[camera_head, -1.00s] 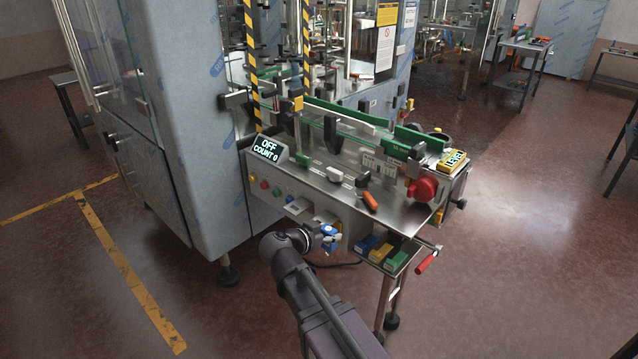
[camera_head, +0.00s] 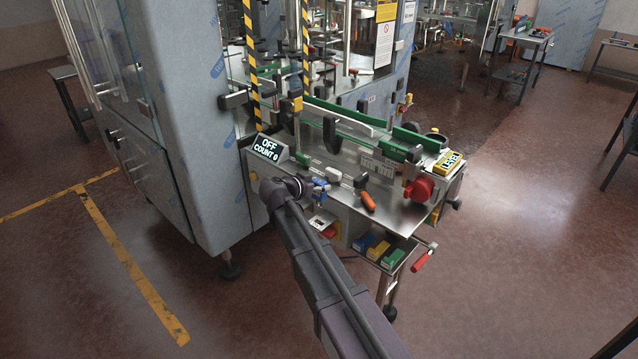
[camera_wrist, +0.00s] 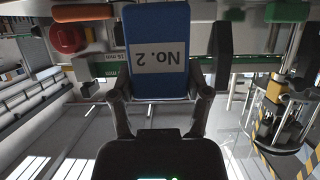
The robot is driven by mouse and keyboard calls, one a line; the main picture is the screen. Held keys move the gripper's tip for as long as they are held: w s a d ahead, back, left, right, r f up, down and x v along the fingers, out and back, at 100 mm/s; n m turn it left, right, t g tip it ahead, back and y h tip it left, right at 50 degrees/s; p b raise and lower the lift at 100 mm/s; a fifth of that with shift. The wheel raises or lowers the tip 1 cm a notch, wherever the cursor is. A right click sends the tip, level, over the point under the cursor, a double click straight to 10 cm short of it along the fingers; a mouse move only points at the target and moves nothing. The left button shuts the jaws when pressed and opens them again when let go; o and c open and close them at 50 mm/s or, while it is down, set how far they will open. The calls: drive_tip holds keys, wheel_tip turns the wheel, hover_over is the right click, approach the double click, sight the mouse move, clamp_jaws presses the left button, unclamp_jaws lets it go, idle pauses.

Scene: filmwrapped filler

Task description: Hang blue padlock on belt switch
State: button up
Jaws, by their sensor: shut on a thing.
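My gripper (camera_head: 318,190) is at the front edge of the machine's steel table, left of its middle. In the wrist view my gripper (camera_wrist: 160,96) is shut on the blue padlock (camera_wrist: 157,28), whose white label reads "No. 2" upside down. The padlock's shackle is out of view there. In the head view the padlock is only a small blue patch at the gripper. A red round knob (camera_head: 419,189), possibly the belt switch, is at the table's right end, well right of my gripper. It also shows at the upper left of the wrist view (camera_wrist: 67,38).
A display (camera_head: 269,150) reads "OFF COUNT 0". A white piece (camera_head: 333,174) and an orange-handled thing (camera_head: 368,201) lie on the table. Green rails and posts stand behind. Coloured bins (camera_head: 378,250) and a red handle (camera_head: 424,258) are below on the right. The floor in front is clear.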

drive_tip(key=shift+f+b, duration=0.3)
drive_tip(key=shift+f, duration=0.05)
drive_tip(key=shift+f+b, duration=4.35)
drive_tip(key=shift+b, duration=0.05)
drive_tip(key=shift+f+b, duration=0.4)
drive_tip(key=o, duration=1.3)
drive_tip(key=shift+r, duration=0.15)
wheel_tip(320, 180, up, 10)
drive_tip(key=p, duration=1)
